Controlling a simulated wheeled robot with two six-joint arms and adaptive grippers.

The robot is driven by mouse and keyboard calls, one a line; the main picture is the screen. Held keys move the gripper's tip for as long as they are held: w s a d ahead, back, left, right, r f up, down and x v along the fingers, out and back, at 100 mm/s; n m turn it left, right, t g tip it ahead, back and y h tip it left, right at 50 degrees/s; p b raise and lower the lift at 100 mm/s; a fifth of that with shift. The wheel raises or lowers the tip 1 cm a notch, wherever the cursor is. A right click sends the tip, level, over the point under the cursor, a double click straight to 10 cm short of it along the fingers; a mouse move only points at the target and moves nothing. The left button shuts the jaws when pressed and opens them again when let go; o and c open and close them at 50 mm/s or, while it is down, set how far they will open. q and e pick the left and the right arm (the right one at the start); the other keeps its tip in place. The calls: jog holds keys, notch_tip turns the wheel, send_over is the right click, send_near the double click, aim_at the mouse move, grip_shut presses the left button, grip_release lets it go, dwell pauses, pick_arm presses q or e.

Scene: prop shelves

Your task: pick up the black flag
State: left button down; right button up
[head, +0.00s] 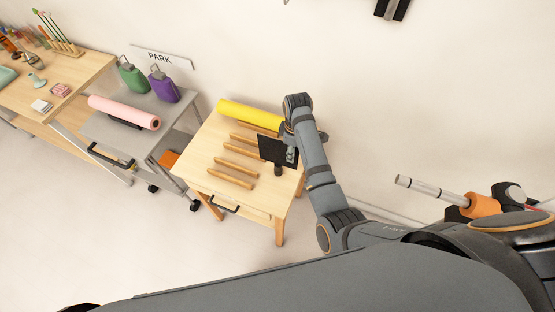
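A flat black panel (270,148), which looks like the black flag, is at the right side of the light wooden table (205,160). A short dark round part shows at its lower edge. My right arm reaches over the table's right edge, and its wrist bends down beside the panel. The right gripper is mostly hidden by the wrist and the panel, so I cannot tell whether its fingers are open or touching the panel. My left gripper is not clearly in view.
A yellow roll (250,114) lies at the table's back, with several wooden slats (237,166) in front. Left are a grey cart (120,135) with a pink roll (123,112), green (132,77) and purple (164,87) containers, and a wooden desk (75,68).

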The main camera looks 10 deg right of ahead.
jog(key=shift+s, duration=0.15)
jog(key=shift+s+r, duration=0.1)
jog(key=shift+s, duration=0.3)
jog(key=c, duration=0.4)
jog(key=shift+w, duration=0.15)
jog(key=shift+c, duration=1.2)
jog(key=shift+w, duration=0.15)
grip_shut()
pick_arm(q)
jog(key=shift+w+d+f, duration=0.1)
jog(key=shift+f, duration=0.15)
